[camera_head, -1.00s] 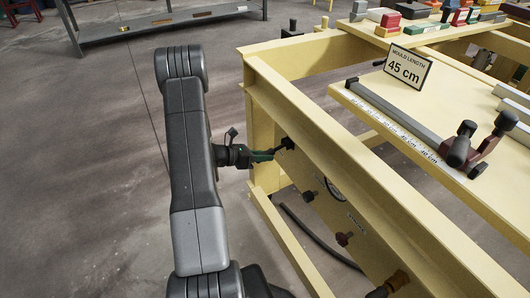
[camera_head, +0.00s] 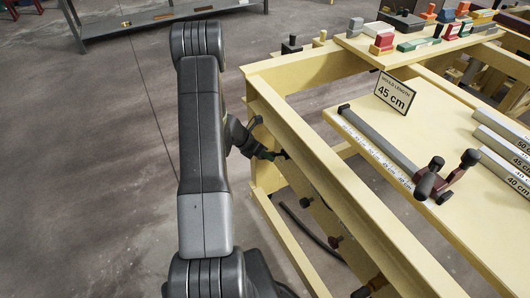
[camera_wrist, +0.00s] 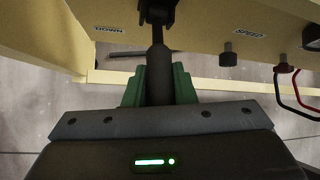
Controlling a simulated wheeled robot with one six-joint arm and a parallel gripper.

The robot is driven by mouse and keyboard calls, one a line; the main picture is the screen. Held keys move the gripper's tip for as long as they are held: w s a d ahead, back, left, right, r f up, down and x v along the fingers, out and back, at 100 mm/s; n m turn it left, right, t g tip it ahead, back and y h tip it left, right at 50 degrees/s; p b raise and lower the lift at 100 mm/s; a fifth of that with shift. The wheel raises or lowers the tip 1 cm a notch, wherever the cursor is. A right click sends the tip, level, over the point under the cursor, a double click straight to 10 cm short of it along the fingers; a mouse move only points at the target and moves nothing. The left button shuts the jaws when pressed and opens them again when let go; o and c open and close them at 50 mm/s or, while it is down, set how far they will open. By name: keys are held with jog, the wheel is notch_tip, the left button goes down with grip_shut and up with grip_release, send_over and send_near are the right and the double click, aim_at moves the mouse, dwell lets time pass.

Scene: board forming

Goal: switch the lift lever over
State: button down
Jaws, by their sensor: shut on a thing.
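The lift lever (camera_wrist: 158,75) is a dark rod on the pale yellow frame's side panel. In the wrist view it runs down from a black mount on the panel to between my gripper's green fingers (camera_wrist: 159,88). My gripper (camera_head: 269,155) is shut on the lever at the side of the frame in the head view. The lever's lower end is hidden behind the gripper body, and in the head view most of it is covered by the fingers.
The yellow frame (camera_head: 345,205) stands close to the right of my arm. On the same panel are a dark knob (camera_wrist: 228,53) and red and black cables (camera_wrist: 290,90). A "45 cm" sign (camera_head: 396,93) and metal bars (camera_head: 505,150) sit on the board above.

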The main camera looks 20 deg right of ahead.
jog(key=shift+r, duration=0.1)
dwell(0.4)
jog(key=c, duration=1.2)
grip_release()
jog(key=p+v, duration=0.1)
jog(key=v, duration=1.2)
jog(key=shift+a+r+p, duration=0.1)
jog(key=shift+r+p, duration=0.25)
jog(key=shift+p, duration=0.05)
jog(key=shift+w, duration=0.1)
